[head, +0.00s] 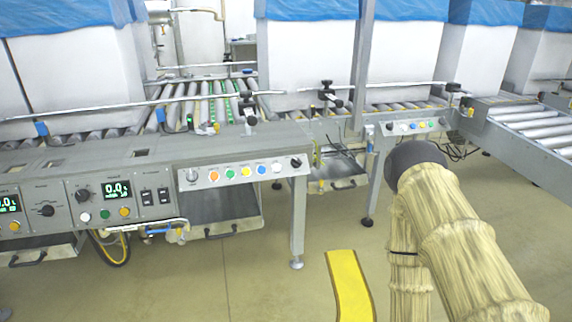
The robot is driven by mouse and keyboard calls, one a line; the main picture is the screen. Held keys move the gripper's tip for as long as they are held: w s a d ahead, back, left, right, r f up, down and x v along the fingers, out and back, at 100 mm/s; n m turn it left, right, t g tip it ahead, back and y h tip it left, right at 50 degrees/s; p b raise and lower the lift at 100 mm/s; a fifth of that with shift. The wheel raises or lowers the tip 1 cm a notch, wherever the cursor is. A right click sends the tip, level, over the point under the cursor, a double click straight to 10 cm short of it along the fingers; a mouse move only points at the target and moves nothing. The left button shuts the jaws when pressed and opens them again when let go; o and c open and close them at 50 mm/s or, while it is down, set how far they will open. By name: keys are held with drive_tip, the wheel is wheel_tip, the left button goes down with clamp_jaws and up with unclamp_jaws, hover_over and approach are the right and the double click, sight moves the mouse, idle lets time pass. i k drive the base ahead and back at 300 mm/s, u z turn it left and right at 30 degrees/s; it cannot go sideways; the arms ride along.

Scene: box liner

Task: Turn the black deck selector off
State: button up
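Several black rotary knobs show in the head view, and I cannot tell from labels which is the deck selector. One black knob (295,162) sits at the right end of the sloped button panel, past a row of coloured buttons. Another black knob (83,196) is on the grey control box at left, beside a lit display, and a third black selector (47,210) is left of it. A small dark knob (389,126) is on the farther panel. Their exact settings are too small to read. My gripper is out of view; only my sleeved arm shows at right.
The button panel (240,172) carries orange, green, yellow, blue and white buttons. Roller conveyors (200,105) with blue-lined white boxes (305,60) stand behind. A metal leg (299,220) supports the panel's right end. Floor is open in front, with a yellow strip (349,288).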

sight(296, 162)
drive_tip(key=u, duration=1.75)
drive_tip(key=i, duration=1.1)
drive_tip(key=z, duration=1.95)
